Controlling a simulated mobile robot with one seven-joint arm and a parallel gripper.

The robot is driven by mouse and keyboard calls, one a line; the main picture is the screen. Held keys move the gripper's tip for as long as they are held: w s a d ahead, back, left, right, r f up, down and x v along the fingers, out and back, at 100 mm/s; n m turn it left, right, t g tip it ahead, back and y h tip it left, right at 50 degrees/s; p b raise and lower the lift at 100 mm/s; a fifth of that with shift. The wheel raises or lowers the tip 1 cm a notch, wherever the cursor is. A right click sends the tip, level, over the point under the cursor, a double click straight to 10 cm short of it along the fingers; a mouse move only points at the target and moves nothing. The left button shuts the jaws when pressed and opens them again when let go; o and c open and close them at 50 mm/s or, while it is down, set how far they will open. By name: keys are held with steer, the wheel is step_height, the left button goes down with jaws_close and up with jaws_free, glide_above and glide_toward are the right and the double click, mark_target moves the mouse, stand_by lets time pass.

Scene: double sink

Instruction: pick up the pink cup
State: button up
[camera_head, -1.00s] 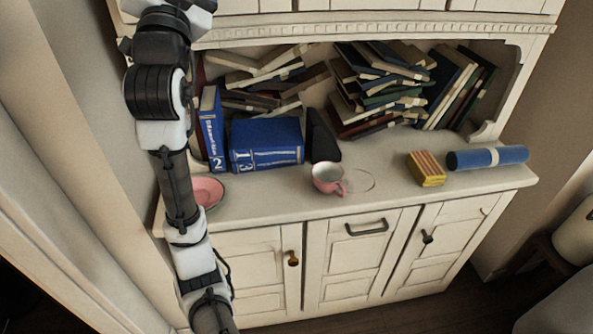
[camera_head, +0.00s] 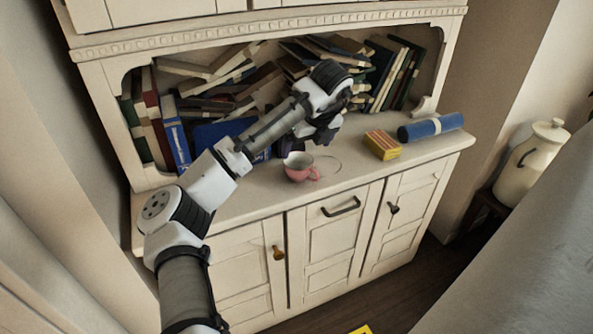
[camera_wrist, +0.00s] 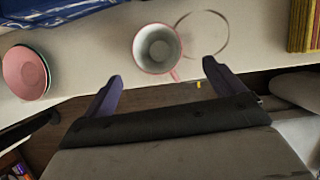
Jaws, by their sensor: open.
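The pink cup (camera_head: 299,167) stands upright on the cabinet's counter, white inside, with its handle toward the front right. It also shows in the wrist view (camera_wrist: 157,50) from above, with its handle pointing toward my gripper. My gripper (camera_wrist: 161,80) is open and empty, its two dark fingers spread below the cup in that picture. The cup lies beyond the fingertips, roughly in line with the gap between them. In the head view my arm's end is above and behind the cup, and the fingers cannot be made out clearly.
A pink saucer (camera_wrist: 25,73) lies left of the cup. A thin clear ring or glass disc (camera_wrist: 203,35) lies right of it. A yellow-red block (camera_head: 382,144) and a blue roll (camera_head: 430,127) are farther right. Books (camera_head: 177,140) fill the shelf behind. The counter's front edge is close.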

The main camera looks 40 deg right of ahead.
glide_toward(299, 166)
steer(key=shift+s+a+f, duration=0.2)
steer(key=shift+a+f, duration=0.3)
steer(key=shift+f, duration=0.25)
steer(key=shift+s+a+p+x, duration=0.15)
steer(key=shift+p+x, duration=0.3)
steer(key=shift+x, duration=0.9)
steer(key=shift+s+a+p+x, duration=0.15)
steer(key=shift+p+x, duration=0.3)
steer(key=shift+x, duration=0.9)
steer(key=c, duration=1)
steer(key=shift+c, duration=0.2)
